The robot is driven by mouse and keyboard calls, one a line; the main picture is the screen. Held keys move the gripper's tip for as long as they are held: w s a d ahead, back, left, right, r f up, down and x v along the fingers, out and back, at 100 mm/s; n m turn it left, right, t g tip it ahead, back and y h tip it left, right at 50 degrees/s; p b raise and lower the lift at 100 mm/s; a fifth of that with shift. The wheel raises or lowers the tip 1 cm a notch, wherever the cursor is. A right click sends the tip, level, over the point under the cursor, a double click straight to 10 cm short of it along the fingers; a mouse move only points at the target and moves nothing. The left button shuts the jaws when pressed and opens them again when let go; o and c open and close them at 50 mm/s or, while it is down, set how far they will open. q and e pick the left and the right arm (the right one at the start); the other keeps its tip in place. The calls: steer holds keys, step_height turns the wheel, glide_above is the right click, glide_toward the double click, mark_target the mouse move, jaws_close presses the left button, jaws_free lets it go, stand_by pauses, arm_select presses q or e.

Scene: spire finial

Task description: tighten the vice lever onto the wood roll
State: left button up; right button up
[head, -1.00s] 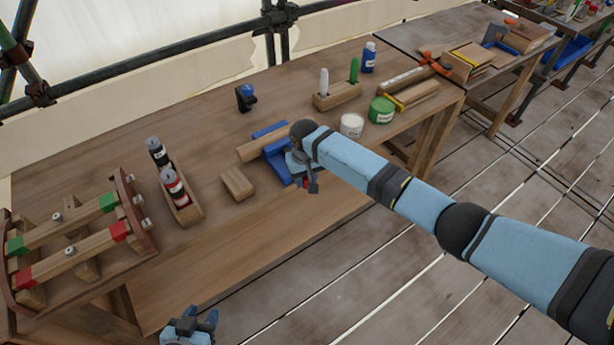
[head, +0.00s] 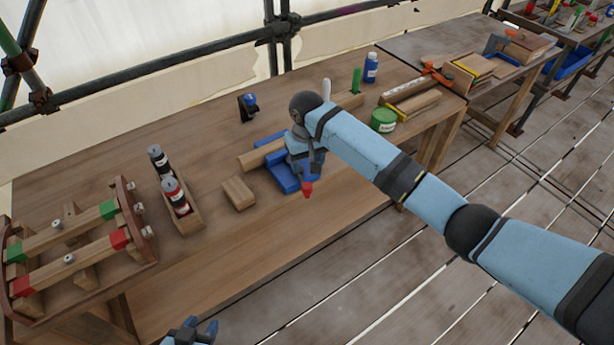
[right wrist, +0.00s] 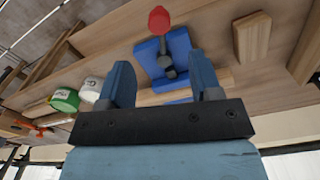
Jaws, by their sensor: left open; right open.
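The blue vice (head: 284,178) stands at the front edge of the bench, with the wood roll (head: 258,154) lying at its jaws and sticking out to the left. Its lever (head: 307,189) has a red end that points toward the front edge. In the right wrist view the red end (right wrist: 159,19) and the dark lever lie beyond the fingertips. My right gripper (head: 309,166) is open above the vice, apart from the red end; its fingers (right wrist: 163,75) show nothing between them but the view of the vice. My left gripper (head: 192,328) is open and empty at the bottom edge.
A wooden block (head: 238,194) lies left of the vice. A holder with bottles (head: 184,212) and a rack (head: 70,245) stand further left. A green tin (head: 383,120) stands to the right; a white tin (right wrist: 90,89) shows in the right wrist view.

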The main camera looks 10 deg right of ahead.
step_height(320, 180, up, 4)
steer(key=shift+f, duration=0.2)
stand_by(0.3)
steer(key=s+f+t+y, duration=0.4)
steer(key=s+f+y, duration=0.1)
steer(key=s+f, duration=0.95)
steer(key=s+d+f+t+h, duration=0.1)
steer(key=s+d+t, duration=0.2)
steer(key=s+d, duration=0.3)
steer(key=s+d+f+t+p, duration=0.1)
steer(key=s+d+t, duration=0.3)
steer(key=s, duration=0.8)
steer(key=shift+s+d+h, duration=0.3)
steer(key=shift+d+h, duration=0.1)
steer(key=shift+d, duration=0.55)
